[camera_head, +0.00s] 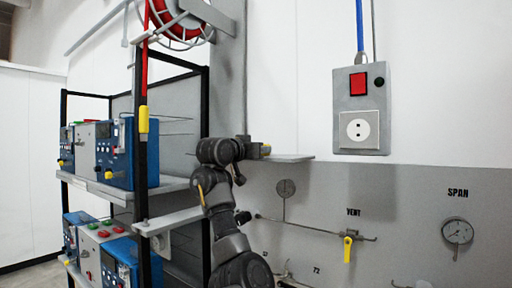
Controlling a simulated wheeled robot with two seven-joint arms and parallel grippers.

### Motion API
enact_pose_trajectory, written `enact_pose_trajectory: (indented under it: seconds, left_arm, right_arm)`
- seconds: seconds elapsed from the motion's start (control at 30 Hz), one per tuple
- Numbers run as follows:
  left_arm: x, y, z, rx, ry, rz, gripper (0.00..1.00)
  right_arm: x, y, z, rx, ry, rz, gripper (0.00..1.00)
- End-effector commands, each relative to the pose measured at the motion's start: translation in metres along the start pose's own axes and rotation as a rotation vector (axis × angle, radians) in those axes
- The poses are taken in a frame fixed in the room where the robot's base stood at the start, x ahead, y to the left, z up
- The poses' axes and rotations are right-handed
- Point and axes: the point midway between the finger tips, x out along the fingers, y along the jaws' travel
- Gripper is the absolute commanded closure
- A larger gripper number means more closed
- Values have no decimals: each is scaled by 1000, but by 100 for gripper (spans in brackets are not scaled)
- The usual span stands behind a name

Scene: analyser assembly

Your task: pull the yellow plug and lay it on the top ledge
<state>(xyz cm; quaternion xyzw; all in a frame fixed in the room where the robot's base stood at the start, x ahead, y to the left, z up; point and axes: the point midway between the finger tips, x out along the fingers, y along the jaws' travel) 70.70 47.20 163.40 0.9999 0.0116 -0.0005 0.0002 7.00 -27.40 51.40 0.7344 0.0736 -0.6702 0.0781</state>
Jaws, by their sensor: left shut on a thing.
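My left gripper (261,150) is at the centre of the head view, its arm rising from the bottom. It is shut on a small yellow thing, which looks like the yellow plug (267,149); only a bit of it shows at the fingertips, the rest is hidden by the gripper. The gripper is at the left end of a thin grey ledge (293,158) on the wall, at about the ledge's height. I cannot tell whether the plug touches the ledge. The right part of the ledge is bare. My right gripper is not in view.
A rack with blue analysers (115,160) stands at the left. A yellow grip (143,120) hangs on a red hose from a reel (180,18). A grey socket box (361,110) is on the wall. A yellow-handled valve (347,249) and a gauge (457,231) are on the grey panel.

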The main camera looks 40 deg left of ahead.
Motion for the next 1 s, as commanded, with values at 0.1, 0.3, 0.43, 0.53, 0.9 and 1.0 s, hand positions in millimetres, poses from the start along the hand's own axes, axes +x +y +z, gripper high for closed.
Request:
enact_pose_trajectory:
  seconds: [0.1, 0.3, 0.43, 0.53, 0.9, 1.0]
  left_arm:
    - [1, 0, 1, 0, 0, 0, 100]
    - [1, 0, 1, 0, 0, 0, 100]
    - [1, 0, 1, 0, 0, 0, 47]
    - [1, 0, 1, 0, 0, 0, 36]
    - [-6, 0, 4, -1, 1, 0, 36]
    - [-21, 0, 6, -2, 5, 0, 36]
  right_arm:
    - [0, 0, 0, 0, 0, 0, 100]
    - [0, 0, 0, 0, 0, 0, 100]
    - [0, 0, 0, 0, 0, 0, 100]
    - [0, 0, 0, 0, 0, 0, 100]
    - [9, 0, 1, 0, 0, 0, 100]
    - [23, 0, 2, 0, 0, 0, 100]
